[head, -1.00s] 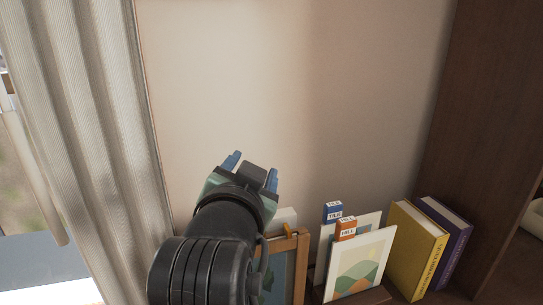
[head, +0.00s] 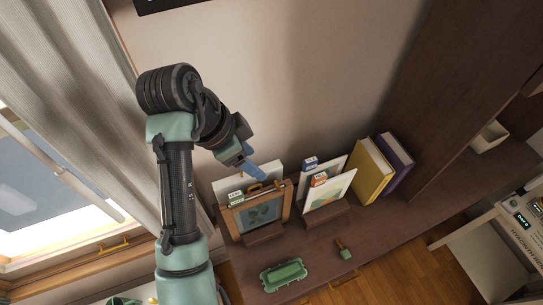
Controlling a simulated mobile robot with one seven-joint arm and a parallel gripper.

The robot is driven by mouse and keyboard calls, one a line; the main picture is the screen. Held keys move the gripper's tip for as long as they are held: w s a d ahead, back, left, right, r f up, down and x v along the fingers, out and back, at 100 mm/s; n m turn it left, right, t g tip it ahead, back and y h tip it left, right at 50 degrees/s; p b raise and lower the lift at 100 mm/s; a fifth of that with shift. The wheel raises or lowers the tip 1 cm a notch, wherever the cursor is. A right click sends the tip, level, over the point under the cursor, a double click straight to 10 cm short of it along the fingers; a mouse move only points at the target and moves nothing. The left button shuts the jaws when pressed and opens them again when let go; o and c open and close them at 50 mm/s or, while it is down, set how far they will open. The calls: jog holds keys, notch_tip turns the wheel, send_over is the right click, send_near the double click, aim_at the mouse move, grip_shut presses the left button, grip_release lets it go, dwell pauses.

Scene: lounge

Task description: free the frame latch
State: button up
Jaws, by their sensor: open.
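A wooden picture frame (head: 261,213) with a dark picture stands upright in a holder on the brown cabinet top. A small orange-brown latch (head: 254,188) shows at the frame's top edge. My gripper (head: 254,172) is open, with its blue fingers just above and behind the frame's top edge, close to the latch. I cannot tell whether a finger touches it. The far finger and part of the latch are hard to make out.
Cards with blue (head: 310,163) and orange (head: 319,179) tags stand right of the frame. Yellow (head: 371,171) and purple (head: 397,151) books stand further right. A green tray (head: 284,275) and a small brush-like object (head: 343,250) lie in front. The wall is close behind.

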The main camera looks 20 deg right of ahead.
aim_at(277, 185)
jog(key=b+x, duration=0.2)
jog(key=x, duration=0.1)
jog(key=b+x, duration=0.3)
jog(key=x, duration=0.1)
jog(key=b+x, duration=0.2)
jog(key=x, duration=0.1)
jog(key=shift+s+f, duration=0.3)
jog(key=shift+f, duration=0.15)
jog(key=shift+d+f+p, duration=0.15)
jog(key=shift+p, duration=0.2)
jog(key=shift+d+f, duration=0.3)
jog(key=shift+f, duration=0.35)
grip_shut()
